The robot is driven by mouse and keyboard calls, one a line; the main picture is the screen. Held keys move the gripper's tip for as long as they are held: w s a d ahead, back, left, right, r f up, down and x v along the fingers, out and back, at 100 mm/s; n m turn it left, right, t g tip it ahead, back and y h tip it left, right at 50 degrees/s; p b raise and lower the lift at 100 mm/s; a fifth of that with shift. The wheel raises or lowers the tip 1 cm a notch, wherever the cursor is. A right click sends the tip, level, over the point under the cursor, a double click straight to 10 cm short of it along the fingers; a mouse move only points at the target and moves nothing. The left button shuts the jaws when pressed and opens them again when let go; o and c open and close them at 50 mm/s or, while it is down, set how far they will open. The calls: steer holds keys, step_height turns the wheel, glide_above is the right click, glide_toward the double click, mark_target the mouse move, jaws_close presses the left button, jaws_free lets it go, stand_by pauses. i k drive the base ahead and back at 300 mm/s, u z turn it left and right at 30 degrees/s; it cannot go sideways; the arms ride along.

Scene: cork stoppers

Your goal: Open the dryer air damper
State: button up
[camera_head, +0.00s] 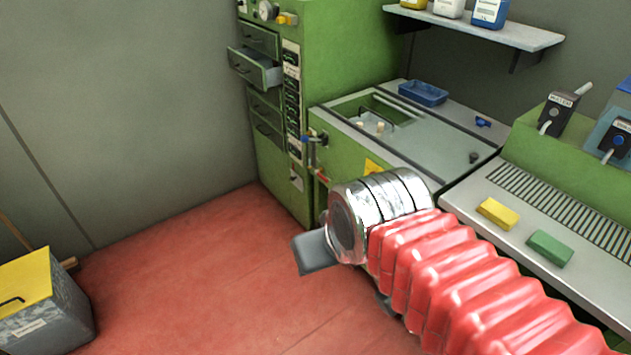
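My gripper (315,252) is partly in view at the end of my red-sleeved arm, beyond the silver wrist. One dark grey finger part shows over the red floor; the rest is hidden by the wrist, so I cannot tell whether it is open or shut. No part is clearly marked as the dryer air damper. A tall green cabinet (345,60) with drawers stands at the back, one drawer (255,68) pulled out. A gauge (266,10) and a yellow fitting (287,19) are near its top. Small blue and red handles (308,139) sit near its lower right. My gripper appears apart from these.
A green machine with a sliding grey top (440,135) stands in the middle, a blue tray (423,93) on it. Two dark switch boxes (560,108) (619,138), a yellow block (498,213) and a green block (549,248) are right. A yellow-lidded bin (25,280) stands left. Floor between is clear.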

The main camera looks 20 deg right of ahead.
mark_target(297, 180)
steer(key=z, duration=0.15)
steer(key=i, duration=1.7)
steer(key=u, duration=1)
steer(key=i, duration=1.3)
steer(key=u, duration=0.45)
